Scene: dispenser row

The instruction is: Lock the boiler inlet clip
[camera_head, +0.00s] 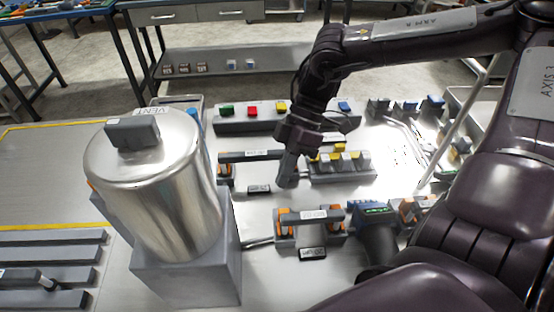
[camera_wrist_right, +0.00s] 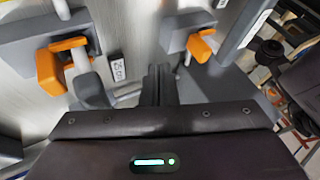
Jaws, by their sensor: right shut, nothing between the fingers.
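The boiler (camera_head: 165,190) is a shiny metal cylinder labelled VENT on a grey base, at the left in the head view. Beside it, a grey pipe fixture (camera_head: 250,156) has an orange clip (camera_head: 225,174) at its boiler end. A nearer fixture (camera_head: 309,214) has orange clips at both ends. I cannot tell which one is the inlet clip. My right gripper (camera_head: 287,183) is shut and empty, pointing down between the two fixtures. In the right wrist view its fingers (camera_wrist_right: 159,84) lie between an orange clip (camera_wrist_right: 62,64) with a grey lever and another orange clip (camera_wrist_right: 201,46), touching neither. My left gripper is out of view.
A block with coloured buttons (camera_head: 252,112) stands behind the fixtures. A grey block with yellow and white switches (camera_head: 340,164) is right of the gripper.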

